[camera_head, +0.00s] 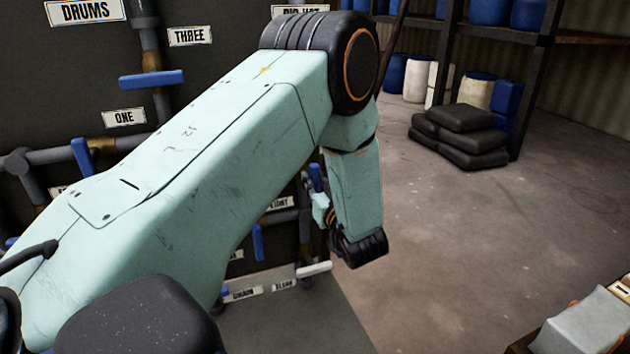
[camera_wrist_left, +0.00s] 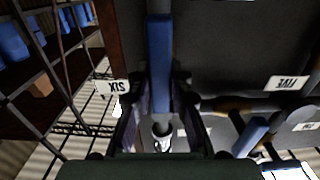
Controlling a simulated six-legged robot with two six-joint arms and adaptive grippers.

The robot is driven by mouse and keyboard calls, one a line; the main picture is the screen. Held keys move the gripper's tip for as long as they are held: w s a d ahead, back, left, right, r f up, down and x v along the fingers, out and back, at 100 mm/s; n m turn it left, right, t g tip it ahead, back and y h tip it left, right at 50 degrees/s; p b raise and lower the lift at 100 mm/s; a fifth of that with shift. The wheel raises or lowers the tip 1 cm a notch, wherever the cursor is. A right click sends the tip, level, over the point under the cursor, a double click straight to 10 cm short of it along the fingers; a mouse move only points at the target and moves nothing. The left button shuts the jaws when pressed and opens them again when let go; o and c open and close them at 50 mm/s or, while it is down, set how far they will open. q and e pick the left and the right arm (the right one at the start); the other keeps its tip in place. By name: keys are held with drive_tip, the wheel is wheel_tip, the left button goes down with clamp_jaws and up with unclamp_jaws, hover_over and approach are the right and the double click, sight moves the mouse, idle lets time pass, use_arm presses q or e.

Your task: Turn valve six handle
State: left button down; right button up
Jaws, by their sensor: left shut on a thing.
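The valve six handle (camera_wrist_left: 158,48) is a blue bar seen end-up in the left wrist view, next to a white label reading SIX (camera_wrist_left: 112,87), which appears upside down. My left gripper (camera_wrist_left: 158,82) has a finger on each side of the bar and is shut on it. In the head view a blue handle (camera_head: 315,177) shows just above my left gripper (camera_head: 322,205), partly hidden by my own arm. My right gripper is not in view.
A dark panel (camera_head: 60,100) with pipes carries other blue handles, such as the one under label THREE (camera_head: 151,79). A white handle (camera_head: 314,269) sits low on the pipes. Black sacks (camera_head: 465,130) lie by the shelf.

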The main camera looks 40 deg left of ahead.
use_arm(q)
drive_tip(key=shift+r, duration=0.1)
drive_tip(key=m+p, duration=0.2)
drive_tip(key=m, duration=0.2)
drive_tip(key=shift+w, duration=0.2)
drive_tip(key=m+p, duration=0.1)
drive_tip(key=m, duration=0.1)
drive_tip(key=m+p, duration=0.1)
drive_tip(key=m, duration=0.1)
drive_tip(key=shift+w+d+m, duration=0.15)
drive_tip(key=shift+m, duration=0.15)
drive_tip(key=m, duration=0.3)
drive_tip(key=m+p, duration=0.1)
drive_tip(key=shift+w+f, duration=0.1)
drive_tip(key=shift+f, duration=0.15)
drive_tip(key=shift+w+f+m+p, duration=0.15)
drive_tip(key=shift+m+p, duration=0.25)
drive_tip(key=shift+m, duration=2.1)
drive_tip(key=c, duration=1.6)
unclamp_jaws()
drive_tip(key=o, duration=0.4)
drive_tip(key=shift+f, duration=0.2)
